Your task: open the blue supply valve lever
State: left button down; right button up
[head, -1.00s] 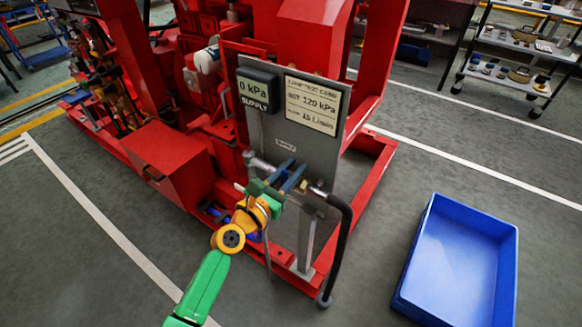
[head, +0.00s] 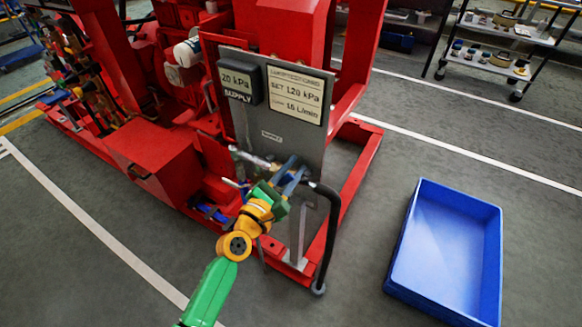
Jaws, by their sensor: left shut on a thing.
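My left gripper (head: 296,170) reaches in from below, its two blue-grey fingers shut at the pipework on the front of the grey panel (head: 277,132). The blue supply valve lever is between the fingers and mostly hidden by them, so I cannot make out its exact angle. A silver pipe (head: 252,158) runs in from the left of the fingers. The supply display (head: 238,82) on the panel reads 20 kPa. The card (head: 296,94) beside it reads SET 120 kPa and 15 L/min. My right gripper is not in view.
A black hose (head: 331,235) hangs just right of the gripper to the floor. The red pumpset frame (head: 160,160) stands behind and left. An empty blue bin (head: 447,250) is on the floor at right. A shelf trolley (head: 495,55) stands at the back right.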

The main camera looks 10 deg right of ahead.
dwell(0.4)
pick_arm(q)
jog(key=c, duration=0.7)
grip_release()
